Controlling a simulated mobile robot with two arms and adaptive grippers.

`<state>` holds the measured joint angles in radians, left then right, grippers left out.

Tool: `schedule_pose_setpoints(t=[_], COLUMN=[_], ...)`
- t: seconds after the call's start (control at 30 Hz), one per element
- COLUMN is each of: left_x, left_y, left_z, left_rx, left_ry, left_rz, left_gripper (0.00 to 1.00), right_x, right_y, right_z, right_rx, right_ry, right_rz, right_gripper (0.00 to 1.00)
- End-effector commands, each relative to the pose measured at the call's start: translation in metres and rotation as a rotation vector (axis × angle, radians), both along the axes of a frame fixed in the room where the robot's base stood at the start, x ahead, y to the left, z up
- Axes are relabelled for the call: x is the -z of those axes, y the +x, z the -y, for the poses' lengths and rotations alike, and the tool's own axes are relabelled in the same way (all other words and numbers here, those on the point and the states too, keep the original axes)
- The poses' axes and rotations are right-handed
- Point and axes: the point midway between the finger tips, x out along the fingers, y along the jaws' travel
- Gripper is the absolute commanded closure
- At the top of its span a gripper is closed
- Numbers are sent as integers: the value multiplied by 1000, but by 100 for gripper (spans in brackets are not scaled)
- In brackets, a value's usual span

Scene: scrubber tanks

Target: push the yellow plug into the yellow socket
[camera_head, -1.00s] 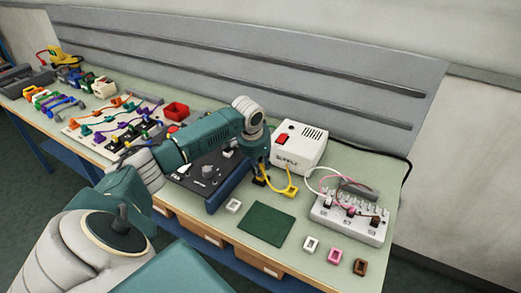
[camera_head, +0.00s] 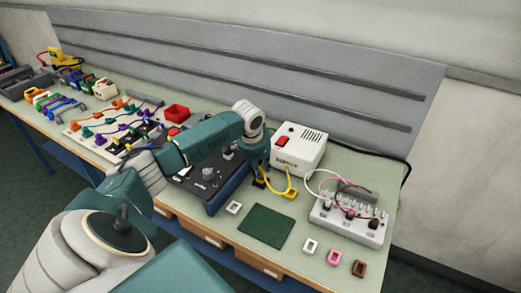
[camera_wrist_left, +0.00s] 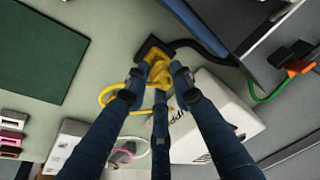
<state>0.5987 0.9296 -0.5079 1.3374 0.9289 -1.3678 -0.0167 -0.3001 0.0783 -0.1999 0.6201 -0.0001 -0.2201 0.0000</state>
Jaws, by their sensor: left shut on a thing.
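My left gripper (camera_head: 257,168) points down beside the white supply box and is shut on the yellow plug (camera_wrist_left: 160,74), which shows between its fingers in the left wrist view. A black square piece (camera_wrist_left: 152,48) lies at the plug's tip; it also shows below the gripper in the head view (camera_head: 260,183). A yellow cable (camera_wrist_left: 108,95) loops out from the plug's side. I cannot tell which piece is the yellow socket or how deep the plug sits. My right gripper is not in view.
The white supply box (camera_head: 299,150) stands close behind the gripper, and a black device (camera_head: 205,183) is on its left. A dark green mat (camera_head: 265,226) lies in front. A white terminal block with wires (camera_head: 345,222) is at the right, with small coloured blocks before it.

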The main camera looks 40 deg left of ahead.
Motion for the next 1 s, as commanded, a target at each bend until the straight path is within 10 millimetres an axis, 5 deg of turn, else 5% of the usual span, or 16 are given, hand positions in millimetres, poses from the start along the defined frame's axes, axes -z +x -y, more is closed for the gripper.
schedule_pose_setpoints(t=[0.9, 0.93, 1.0], left_x=[22, 22, 22], left_y=[-1, -1, -1], left_z=[0, 0, 0], left_rx=[1, 1, 1], left_ry=[0, 0, 0], left_rz=[-2, -2, -2], left_gripper=[97, 73, 59], right_x=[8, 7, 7], right_y=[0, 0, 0], right_z=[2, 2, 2], right_rx=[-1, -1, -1], right_ry=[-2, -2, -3], right_rz=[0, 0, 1], right_gripper=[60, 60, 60])
